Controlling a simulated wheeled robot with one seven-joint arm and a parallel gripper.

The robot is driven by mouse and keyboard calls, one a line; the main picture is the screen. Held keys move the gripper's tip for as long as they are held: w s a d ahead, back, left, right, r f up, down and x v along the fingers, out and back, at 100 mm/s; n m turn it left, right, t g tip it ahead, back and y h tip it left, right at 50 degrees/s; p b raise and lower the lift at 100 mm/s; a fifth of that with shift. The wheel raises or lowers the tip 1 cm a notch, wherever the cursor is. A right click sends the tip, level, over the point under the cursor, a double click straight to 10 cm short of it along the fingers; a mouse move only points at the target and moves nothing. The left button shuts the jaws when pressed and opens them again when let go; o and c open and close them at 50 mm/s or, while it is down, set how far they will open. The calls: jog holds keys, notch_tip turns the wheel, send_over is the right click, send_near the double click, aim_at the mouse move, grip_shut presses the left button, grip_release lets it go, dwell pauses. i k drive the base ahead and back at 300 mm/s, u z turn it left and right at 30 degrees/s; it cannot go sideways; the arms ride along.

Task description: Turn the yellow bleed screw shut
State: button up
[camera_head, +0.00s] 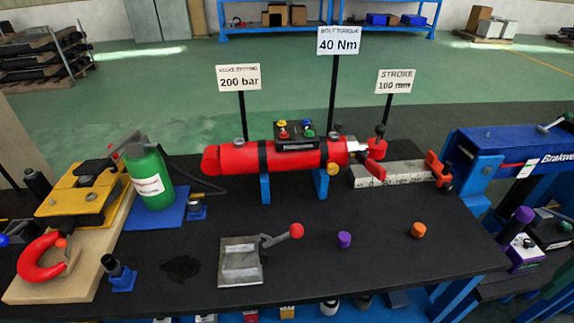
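A red hydraulic cylinder (235,158) lies across two blue supports on the black bench. A round yellow knob (333,169), which looks like the bleed screw, sits low at the cylinder's right end, facing me. Its turn position cannot be told at this size. A black block (297,145) on top of the cylinder carries small coloured knobs, with a yellow one (282,123) at its upper left. My gripper is not in view.
A lever block (240,262) with a red ball, a purple knob (344,239) and an orange knob (418,230) stand on the front bench. A green bottle (150,180) is at left. Sign posts rise behind the cylinder. Bench between cylinder and knobs is clear.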

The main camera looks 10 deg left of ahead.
aim_at(332, 167)
jog(key=k, duration=1.25)
jog(key=z, duration=0.4)
jog(key=i, duration=0.75)
jog(key=z, duration=0.05)
